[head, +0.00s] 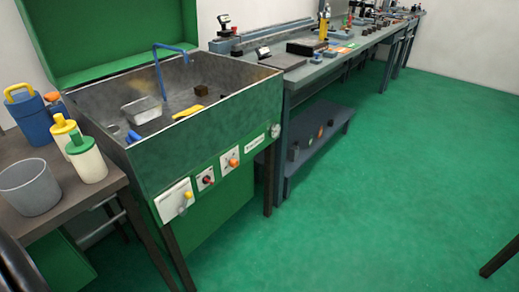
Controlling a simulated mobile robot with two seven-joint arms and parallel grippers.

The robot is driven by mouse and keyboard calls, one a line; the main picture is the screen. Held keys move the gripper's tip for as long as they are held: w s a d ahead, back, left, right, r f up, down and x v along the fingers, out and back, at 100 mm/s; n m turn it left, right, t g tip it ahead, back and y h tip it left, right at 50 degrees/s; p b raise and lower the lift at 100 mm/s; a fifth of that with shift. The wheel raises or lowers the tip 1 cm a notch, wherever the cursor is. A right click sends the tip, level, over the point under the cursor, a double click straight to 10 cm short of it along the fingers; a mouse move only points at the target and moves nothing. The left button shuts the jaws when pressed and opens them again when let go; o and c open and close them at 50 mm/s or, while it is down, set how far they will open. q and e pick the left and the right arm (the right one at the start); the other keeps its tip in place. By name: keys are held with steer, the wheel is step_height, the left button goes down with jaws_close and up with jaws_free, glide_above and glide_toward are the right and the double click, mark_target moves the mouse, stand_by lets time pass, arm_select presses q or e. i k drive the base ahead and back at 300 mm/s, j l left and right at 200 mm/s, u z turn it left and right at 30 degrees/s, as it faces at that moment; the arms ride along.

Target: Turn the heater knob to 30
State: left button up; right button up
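A green parts washer (205,146) with an open basin stands left of centre. Its front carries a row of controls: a white plate with a yellow-topped lever or knob (187,195), a small plate with a red knob (207,180), and a white plate with an orange knob (233,162). Farther right are a white label (254,142) and a round gauge-like dial (275,131). I cannot tell which control is the heater knob; markings and settings are too small to read. Neither of my grippers is in view.
A long workbench (330,62) with tools runs to the back right. The green floor (390,180) in front is mostly clear.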

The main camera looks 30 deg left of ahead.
mark_target(235, 163)
steer(key=i+l+u, duration=0.1)
steer(key=i+u, duration=0.2)
steer(key=i, duration=0.15)
steer(key=i+l+u, duration=0.15)
steer(key=i+u, duration=0.15)
steer(key=i, duration=0.2)
steer(key=i+l+u, duration=0.25)
steer(key=i, duration=0.2)
